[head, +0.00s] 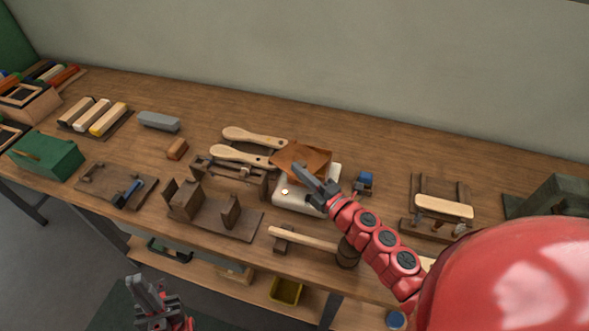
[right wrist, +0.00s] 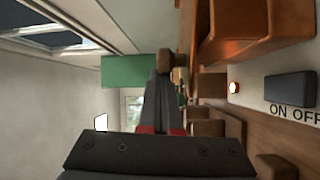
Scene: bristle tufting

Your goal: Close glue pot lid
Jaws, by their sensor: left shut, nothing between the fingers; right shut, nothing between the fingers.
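The copper-brown glue pot (head: 290,154) sits on a white heater base (head: 290,201) in the middle of the bench. In the right wrist view its copper side (right wrist: 225,38) fills the top right, beside the white base with an ON OFF switch (right wrist: 290,90). I cannot tell the lid apart from the pot or how far it is open. My right gripper (head: 299,169) is shut and empty, over the base close in front of the pot; contact is unclear. My left gripper (head: 143,281) is shut and empty, low in front of the bench.
Two wooden paddle-shaped pieces (head: 240,154) lie left of the pot. A small blue-topped item (head: 365,181) is just right of the base. The bench's back strip is clear.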

